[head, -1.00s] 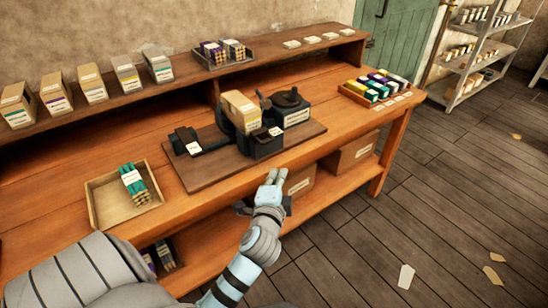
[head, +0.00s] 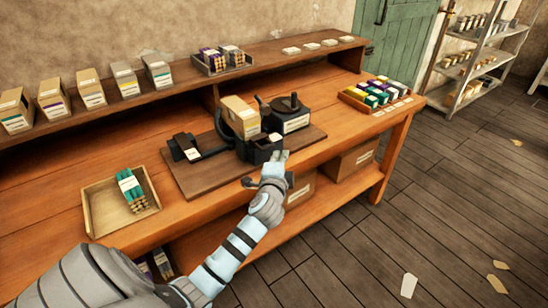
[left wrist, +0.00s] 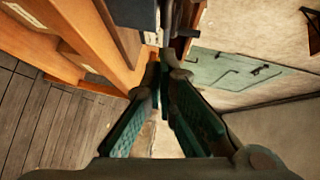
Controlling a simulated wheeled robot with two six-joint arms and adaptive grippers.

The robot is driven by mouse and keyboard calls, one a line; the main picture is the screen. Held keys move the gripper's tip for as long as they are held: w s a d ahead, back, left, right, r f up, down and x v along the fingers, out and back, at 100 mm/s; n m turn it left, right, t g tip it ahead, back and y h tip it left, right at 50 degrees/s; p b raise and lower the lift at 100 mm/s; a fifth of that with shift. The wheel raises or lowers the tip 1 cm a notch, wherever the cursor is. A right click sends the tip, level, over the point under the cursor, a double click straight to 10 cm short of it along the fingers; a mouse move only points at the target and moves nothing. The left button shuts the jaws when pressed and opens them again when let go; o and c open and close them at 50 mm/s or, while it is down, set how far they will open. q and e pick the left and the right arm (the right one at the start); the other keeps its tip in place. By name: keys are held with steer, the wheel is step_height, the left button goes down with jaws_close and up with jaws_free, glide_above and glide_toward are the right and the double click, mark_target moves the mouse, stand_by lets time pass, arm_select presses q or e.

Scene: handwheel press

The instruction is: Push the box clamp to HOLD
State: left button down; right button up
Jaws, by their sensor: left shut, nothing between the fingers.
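The black press (head: 255,150) stands on a dark wooden board on the workbench. A tan cardboard box (head: 240,115) sits upright in it, with black parts around it. I cannot tell which black part is the clamp, nor read its labels. A black handwheel (head: 290,104) stands to the right behind the box, and a black arm with a pale label (head: 191,153) lies to the left. My left gripper (head: 283,156) is shut and empty, just in front of the press at the board's front edge; contact is unclear. Its fingertips meet in the left wrist view (left wrist: 163,66), below a dark block (left wrist: 145,14).
A tray (head: 95,212) with a green-banded bundle stands at the bench's left. A tray of coloured boxes (head: 355,97) is at the right end. Several cartons line the back shelf (head: 190,78). Cardboard boxes (head: 350,160) sit under the bench. Floor to the right is mostly clear.

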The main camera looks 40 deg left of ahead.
mark_target(271, 147)
arm_select(q)
steer(key=a, duration=0.2)
steer(key=shift+w+a+f, duration=0.3)
steer(key=shift+a, duration=0.1)
steer(key=shift+w+a+r, duration=0.1)
steer(key=shift+w+a, duration=0.05)
steer(key=shift+a, duration=0.4)
steer(key=shift+w+a, duration=0.15)
steer(key=shift+a, duration=0.4)
